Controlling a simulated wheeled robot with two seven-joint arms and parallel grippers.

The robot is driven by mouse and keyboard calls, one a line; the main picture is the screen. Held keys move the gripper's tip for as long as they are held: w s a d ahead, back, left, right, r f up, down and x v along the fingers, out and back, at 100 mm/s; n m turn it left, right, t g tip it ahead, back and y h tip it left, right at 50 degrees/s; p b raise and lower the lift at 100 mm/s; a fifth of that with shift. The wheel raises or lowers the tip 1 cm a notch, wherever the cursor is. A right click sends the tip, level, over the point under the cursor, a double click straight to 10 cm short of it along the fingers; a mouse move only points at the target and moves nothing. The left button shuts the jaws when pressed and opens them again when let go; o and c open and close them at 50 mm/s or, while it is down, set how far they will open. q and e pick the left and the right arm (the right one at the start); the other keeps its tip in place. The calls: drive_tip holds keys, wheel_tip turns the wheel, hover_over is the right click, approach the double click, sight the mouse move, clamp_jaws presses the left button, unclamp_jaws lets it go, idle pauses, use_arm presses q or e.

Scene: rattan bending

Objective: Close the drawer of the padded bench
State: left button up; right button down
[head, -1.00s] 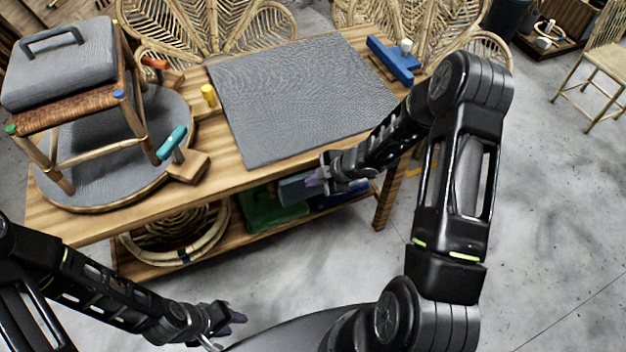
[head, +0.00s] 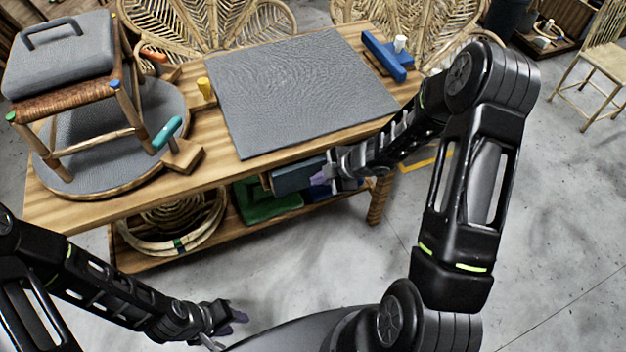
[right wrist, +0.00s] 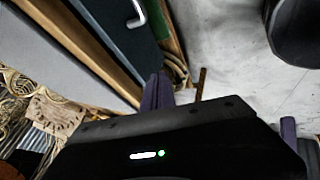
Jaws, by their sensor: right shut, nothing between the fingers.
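The bench (head: 215,172) is a wooden workbench with a grey padded mat (head: 300,90) on top. Its drawer (head: 298,176) has a dark blue-grey front under the tabletop's front edge. A strip of wood shows at its left end, and the front seems to stand out from the bench. In the right wrist view the dark drawer front (right wrist: 118,38) has a silver handle. My right gripper (head: 322,178) is shut and empty at the drawer front's right end; I cannot tell whether it touches. My left gripper (head: 236,322) hangs low in front of the bench, away from the drawer.
A green bin (head: 265,203) and a rattan coil (head: 170,225) sit on the lower shelf. A stool (head: 75,85), clamps and a blue tool (head: 385,55) stand on the bench top. The floor (head: 320,255) in front is clear.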

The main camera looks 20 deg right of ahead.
use_arm(q)
drive_tip(key=shift+s+r+p, duration=0.25)
drive_tip(key=shift+r+p, duration=0.25)
drive_tip(key=shift+r, duration=0.2)
use_arm(e)
drive_tip(key=v, duration=0.5)
drive_tip(key=shift+s+r, duration=0.1)
drive_tip(key=shift+s, duration=0.05)
drive_tip(key=c, duration=2.2)
unclamp_jaws()
